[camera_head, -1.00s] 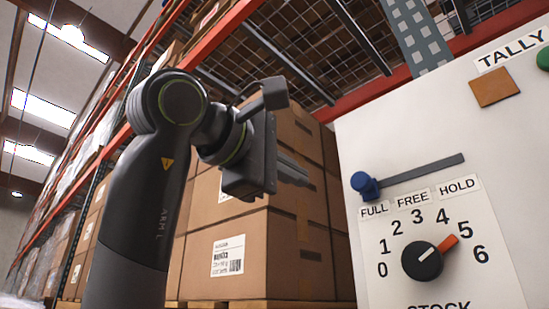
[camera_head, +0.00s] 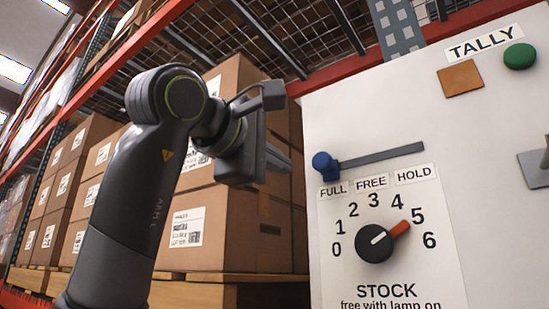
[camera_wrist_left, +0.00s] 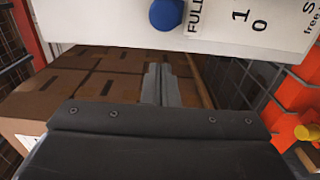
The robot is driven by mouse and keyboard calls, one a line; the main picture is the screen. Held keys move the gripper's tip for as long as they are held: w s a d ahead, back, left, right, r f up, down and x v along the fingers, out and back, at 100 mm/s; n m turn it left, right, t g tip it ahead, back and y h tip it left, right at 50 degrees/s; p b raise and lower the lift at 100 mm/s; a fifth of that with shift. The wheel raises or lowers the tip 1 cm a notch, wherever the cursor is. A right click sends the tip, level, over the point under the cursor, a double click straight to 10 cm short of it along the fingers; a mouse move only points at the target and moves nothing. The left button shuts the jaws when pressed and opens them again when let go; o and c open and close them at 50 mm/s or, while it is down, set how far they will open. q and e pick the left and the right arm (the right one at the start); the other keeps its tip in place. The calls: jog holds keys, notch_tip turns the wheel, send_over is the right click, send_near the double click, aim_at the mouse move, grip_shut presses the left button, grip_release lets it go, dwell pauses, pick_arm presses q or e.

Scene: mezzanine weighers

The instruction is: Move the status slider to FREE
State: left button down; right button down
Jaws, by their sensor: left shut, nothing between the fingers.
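The status slider has a blue knob (camera_head: 323,162) at the left end of a dark slot (camera_head: 380,157) on the white panel. The knob is above the FULL label; FREE (camera_head: 371,182) and HOLD (camera_head: 415,174) are to its right. In the left wrist view the knob (camera_wrist_left: 166,14) is at the top, beyond the fingertips. My left gripper (camera_head: 278,158) is shut and empty, left of the knob and apart from it. In the wrist view its fingers (camera_wrist_left: 160,82) are together. My right gripper is not in view.
Below the slider is a STOCK dial (camera_head: 375,243) with a red pointer near 5. A TALLY label, an orange square (camera_head: 461,79) and a green button (camera_head: 520,56) are at the upper right. Stacked cartons (camera_head: 225,210) and racking stand behind my left arm.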

pick_arm(q)
jog(key=shift+p+x, duration=0.35)
jog(key=shift+x, duration=0.5)
jog(key=shift+w+d, duration=0.15)
jog(key=shift+p+x, duration=0.7)
jog(key=shift+x, duration=0.45)
jog(key=shift+w, duration=0.1)
jog(key=shift+s+a, duration=0.25)
jog(key=shift+s, duration=0.05)
jog(key=shift+s+d, duration=0.1)
jog(key=shift+d, duration=0.05)
